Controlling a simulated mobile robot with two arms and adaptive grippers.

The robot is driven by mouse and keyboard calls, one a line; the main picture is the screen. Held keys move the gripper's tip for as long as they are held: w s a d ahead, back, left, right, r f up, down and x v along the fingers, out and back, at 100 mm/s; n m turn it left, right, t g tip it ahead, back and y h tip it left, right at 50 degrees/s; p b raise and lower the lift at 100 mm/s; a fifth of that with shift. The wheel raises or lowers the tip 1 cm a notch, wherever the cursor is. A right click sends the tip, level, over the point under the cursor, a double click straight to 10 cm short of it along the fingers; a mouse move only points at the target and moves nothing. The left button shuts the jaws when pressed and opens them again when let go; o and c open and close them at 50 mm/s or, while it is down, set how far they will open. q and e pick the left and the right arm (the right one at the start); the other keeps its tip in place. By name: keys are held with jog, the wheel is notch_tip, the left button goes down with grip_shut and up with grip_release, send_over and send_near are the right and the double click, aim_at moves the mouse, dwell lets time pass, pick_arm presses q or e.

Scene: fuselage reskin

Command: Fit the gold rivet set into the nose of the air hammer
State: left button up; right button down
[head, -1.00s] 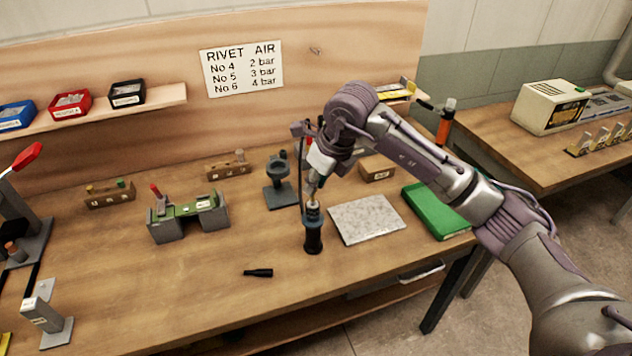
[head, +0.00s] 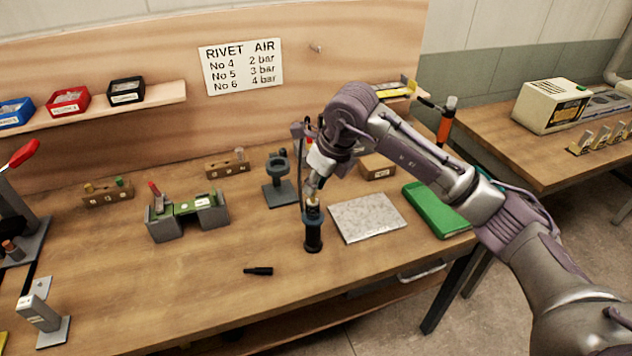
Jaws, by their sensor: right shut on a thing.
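The air hammer (head: 313,236), dark with a blue-grey collar, stands upright on the bench near the middle. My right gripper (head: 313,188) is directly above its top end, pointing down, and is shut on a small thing. A gold-coloured piece (head: 313,202), apparently the gold rivet set, shows between the fingertips and the hammer's nose. It is too small to tell whether it is inside the nose or just touching it. The fingers partly hide it. My left gripper is not in view.
A black tapered piece (head: 258,271) lies in front. A grey stand (head: 279,190) is behind the hammer, a speckled plate (head: 367,218) to its right, then a green case (head: 436,210). A grey fixture (head: 160,229) and a wooden rack (head: 108,196) are left.

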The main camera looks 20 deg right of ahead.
jog(key=shift+s+f+b, duration=0.1)
jog(key=shift+f+b, duration=1.05)
jog(key=shift+f, duration=0.25)
jog(key=c, duration=0.9)
grip_release()
jog(key=shift+c, duration=0.2)
jog(key=shift+r, duration=0.1)
jog(key=shift+p+v, duration=0.5)
jog(key=shift+v, duration=0.3)
jog(key=p+v, duration=0.1)
jog(key=v, duration=0.2)
jog(key=shift+r, duration=0.15)
